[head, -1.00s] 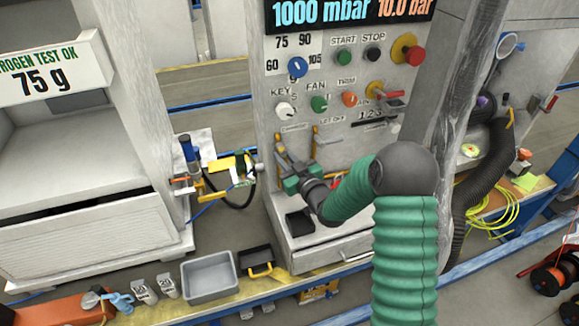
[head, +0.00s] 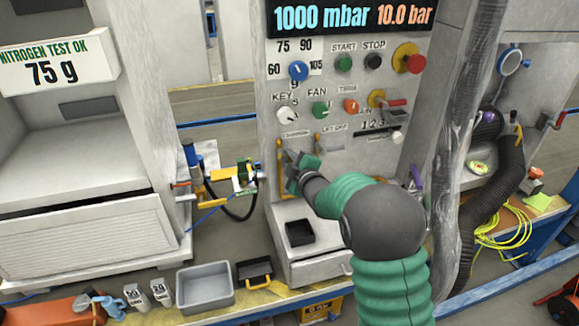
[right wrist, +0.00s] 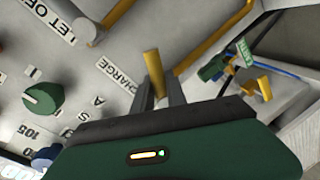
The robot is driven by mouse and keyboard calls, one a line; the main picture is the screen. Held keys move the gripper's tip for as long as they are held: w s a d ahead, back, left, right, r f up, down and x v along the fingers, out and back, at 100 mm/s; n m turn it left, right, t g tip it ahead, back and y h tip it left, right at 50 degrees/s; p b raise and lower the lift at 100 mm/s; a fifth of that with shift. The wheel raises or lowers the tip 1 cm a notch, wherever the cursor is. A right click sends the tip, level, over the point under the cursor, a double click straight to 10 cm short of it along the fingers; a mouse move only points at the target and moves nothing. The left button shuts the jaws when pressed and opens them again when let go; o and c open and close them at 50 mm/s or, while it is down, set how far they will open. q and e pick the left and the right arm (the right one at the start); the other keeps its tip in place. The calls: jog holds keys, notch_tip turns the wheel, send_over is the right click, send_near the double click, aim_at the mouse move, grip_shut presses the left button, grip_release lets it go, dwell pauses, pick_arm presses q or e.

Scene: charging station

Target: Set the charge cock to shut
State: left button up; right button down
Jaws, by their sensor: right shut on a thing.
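The charge cock has a yellow lever (right wrist: 152,70) beside the CHARGE label (right wrist: 118,75) in the right wrist view. My right gripper (right wrist: 162,92) is shut on this lever, with one dark finger on each side. In the head view my right gripper (head: 292,161) is at the lower left of the panel (head: 380,155), under the CHARGE label, and hides most of the lever. My left gripper is not in view.
The let-off cock (head: 317,140) is close on the right. A yellow pipe (head: 281,158) runs just left of my gripper. A hose coupling (head: 240,178) hangs further left. Below are a grey tray (head: 205,287) and a small black tray (head: 300,232).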

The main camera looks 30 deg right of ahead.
jog(key=n+b, duration=0.1)
jog(key=n+h+b, duration=0.1)
jog(key=n, duration=0.1)
jog(key=r+n+b, duration=0.1)
jog(key=b, duration=0.1)
jog(key=shift+w+a+n, duration=0.15)
jog(key=shift+a+n, duration=0.25)
dwell(0.3)
jog(key=c, duration=1.3)
grip_release()
jog(key=shift+c, duration=0.2)
jog(key=shift+a, duration=0.2)
jog(key=p+v, duration=0.2)
jog(key=v, duration=1.4)
jog(key=shift+s+a+r, duration=0.25)
jog(key=shift+s+a, duration=0.05)
jog(key=shift+a, duration=0.05)
